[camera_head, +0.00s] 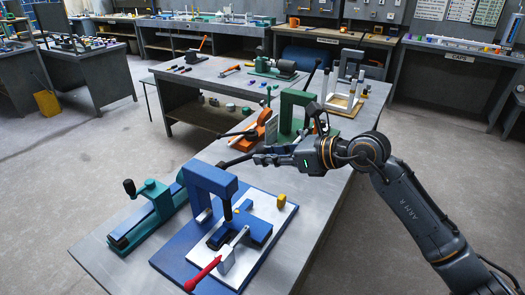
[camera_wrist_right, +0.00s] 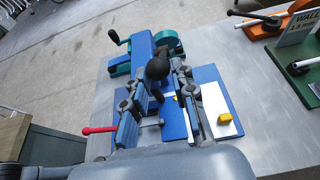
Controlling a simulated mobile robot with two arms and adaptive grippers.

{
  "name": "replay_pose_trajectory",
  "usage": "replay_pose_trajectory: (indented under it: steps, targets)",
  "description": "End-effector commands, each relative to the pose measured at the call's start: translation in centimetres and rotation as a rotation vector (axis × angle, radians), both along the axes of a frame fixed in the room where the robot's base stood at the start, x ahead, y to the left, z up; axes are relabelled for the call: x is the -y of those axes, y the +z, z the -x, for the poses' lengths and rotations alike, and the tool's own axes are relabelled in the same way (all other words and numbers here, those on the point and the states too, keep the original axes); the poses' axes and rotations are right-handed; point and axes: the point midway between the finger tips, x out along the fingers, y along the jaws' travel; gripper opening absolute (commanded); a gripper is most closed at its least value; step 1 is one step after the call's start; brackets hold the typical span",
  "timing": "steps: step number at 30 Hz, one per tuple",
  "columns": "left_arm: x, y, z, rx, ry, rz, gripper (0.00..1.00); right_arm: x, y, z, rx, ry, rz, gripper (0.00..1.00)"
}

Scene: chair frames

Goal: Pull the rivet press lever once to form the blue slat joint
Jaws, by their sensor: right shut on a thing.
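The blue rivet press (camera_head: 208,178) stands on a blue base with a white plate (camera_head: 277,216) near the table's front. A blue slat piece (camera_head: 258,232) lies under the press, by a clamp with a red handle (camera_head: 203,275). My right gripper (camera_head: 258,158) is above and behind the press, shut on the dark press lever (camera_head: 232,162). In the right wrist view my gripper (camera_wrist_right: 156,92) has its fingers either side of the lever's black ball knob (camera_wrist_right: 157,68); the exact contact is hard to see. My left gripper is not in view.
A teal tool with a crank (camera_head: 155,205) stands left of the press. A green press (camera_head: 292,108) and an orange tool (camera_head: 268,128) stand behind. A yellow block (camera_head: 281,200) sits on the white plate. The table's right front is bare.

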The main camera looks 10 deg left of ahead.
Motion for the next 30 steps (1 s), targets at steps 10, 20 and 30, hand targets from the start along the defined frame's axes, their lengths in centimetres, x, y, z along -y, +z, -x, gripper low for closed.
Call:
replay_pose_trajectory:
  steps: [10, 20, 30]
  targets:
    - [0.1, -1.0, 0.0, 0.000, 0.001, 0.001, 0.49, 1.0, -1.3, 0.4, -0.003, 0.000, 0.004, 0.05]
    - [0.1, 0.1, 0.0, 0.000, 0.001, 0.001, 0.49, -0.7, 1.0, -0.3, 0.002, 0.001, 0.000, 0.06]
    - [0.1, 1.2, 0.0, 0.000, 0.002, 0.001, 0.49, -3.0, 3.6, -1.2, 0.003, 0.000, -0.002, 0.06]
